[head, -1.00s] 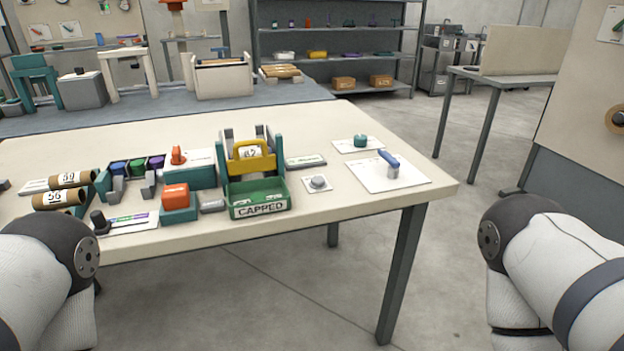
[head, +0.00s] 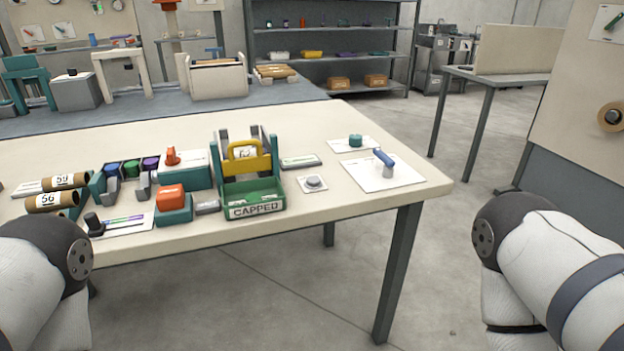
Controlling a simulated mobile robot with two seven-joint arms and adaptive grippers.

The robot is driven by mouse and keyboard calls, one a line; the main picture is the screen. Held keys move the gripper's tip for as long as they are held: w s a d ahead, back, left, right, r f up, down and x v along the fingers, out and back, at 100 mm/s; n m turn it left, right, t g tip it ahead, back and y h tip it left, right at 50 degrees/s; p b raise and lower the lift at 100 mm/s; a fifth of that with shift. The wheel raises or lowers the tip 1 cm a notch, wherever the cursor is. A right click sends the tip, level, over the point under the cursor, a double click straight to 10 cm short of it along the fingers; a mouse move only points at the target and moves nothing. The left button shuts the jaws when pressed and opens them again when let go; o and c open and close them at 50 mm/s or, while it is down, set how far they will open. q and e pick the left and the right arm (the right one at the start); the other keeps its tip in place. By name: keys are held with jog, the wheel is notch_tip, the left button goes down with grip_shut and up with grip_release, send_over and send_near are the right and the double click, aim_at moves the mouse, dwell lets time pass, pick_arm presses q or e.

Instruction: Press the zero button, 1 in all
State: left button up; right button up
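A round grey button (head: 314,182) sits on a small white square plate on the table, just right of the green bin marked CAPPED (head: 254,199). No word "zero" is readable on it, so I cannot tell for sure that it is the zero button. An orange block-like cap (head: 171,193) on a teal base stands left of the bin. Nothing touches the grey button. Only upper parts of my two arms show, at the lower left and lower right edges. Both grippers are out of view.
The table (head: 300,224) also holds a blue-handled lever (head: 384,158) on a white sheet, a teal knob (head: 355,140), a yellow-handled holder (head: 249,154) and cardboard tubes (head: 45,201). The floor right of the table is clear.

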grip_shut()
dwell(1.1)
